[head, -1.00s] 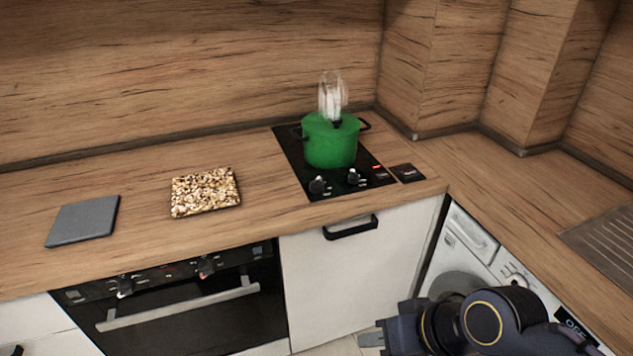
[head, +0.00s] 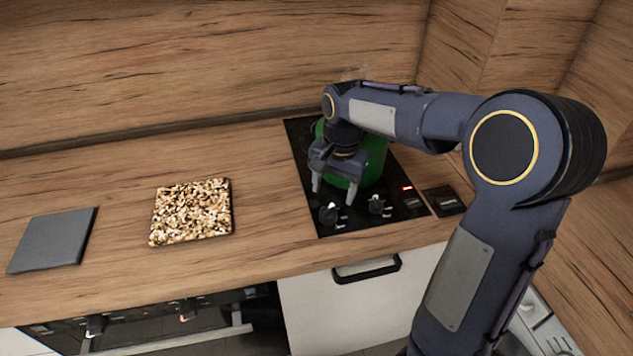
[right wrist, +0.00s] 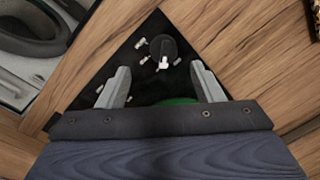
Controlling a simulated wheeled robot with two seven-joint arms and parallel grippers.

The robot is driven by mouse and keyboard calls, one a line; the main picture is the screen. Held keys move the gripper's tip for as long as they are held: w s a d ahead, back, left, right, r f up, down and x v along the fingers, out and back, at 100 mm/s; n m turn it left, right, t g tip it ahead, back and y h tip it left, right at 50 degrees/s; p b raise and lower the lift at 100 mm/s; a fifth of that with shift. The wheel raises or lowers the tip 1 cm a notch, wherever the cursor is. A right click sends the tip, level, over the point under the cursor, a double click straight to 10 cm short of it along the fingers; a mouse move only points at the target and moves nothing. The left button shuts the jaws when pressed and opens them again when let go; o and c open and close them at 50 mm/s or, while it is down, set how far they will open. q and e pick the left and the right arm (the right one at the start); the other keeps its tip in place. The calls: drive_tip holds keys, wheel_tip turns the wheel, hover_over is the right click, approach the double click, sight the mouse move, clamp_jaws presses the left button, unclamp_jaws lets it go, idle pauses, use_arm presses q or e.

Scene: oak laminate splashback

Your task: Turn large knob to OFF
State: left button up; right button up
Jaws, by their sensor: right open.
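A black cooktop (head: 318,220) has two dark knobs on its front edge, a left knob (head: 329,214) and a right knob (head: 376,205). I cannot tell from the head view which is larger. My right gripper (head: 333,196) is open and points down just behind and above the left knob, apparently not touching it. In the right wrist view a round black knob (right wrist: 163,52) with a white pointer lies beyond and between the open fingertips (right wrist: 160,70). White markings sit beside it. My left gripper is out of view.
A green pot (head: 373,163) stands on the cooktop right behind my gripper, partly hidden by my arm. A red light (head: 407,188) glows at the right. A speckled board (head: 191,211) and a grey slab (head: 52,240) lie on the counter to the left.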

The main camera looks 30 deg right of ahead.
sight(329, 209)
drive_tip(key=shift+w+f, duration=0.15)
drive_tip(key=shift+w, duration=0.35)
drive_tip(key=shift+f, duration=0.35)
wheel_tip(329, 209, down, 7)
drive_tip(key=shift+w+a+r, duration=0.1)
drive_tip(key=shift+a, duration=0.05)
drive_tip(key=shift+c, duration=0.4)
drive_tip(key=c, duration=0.9)
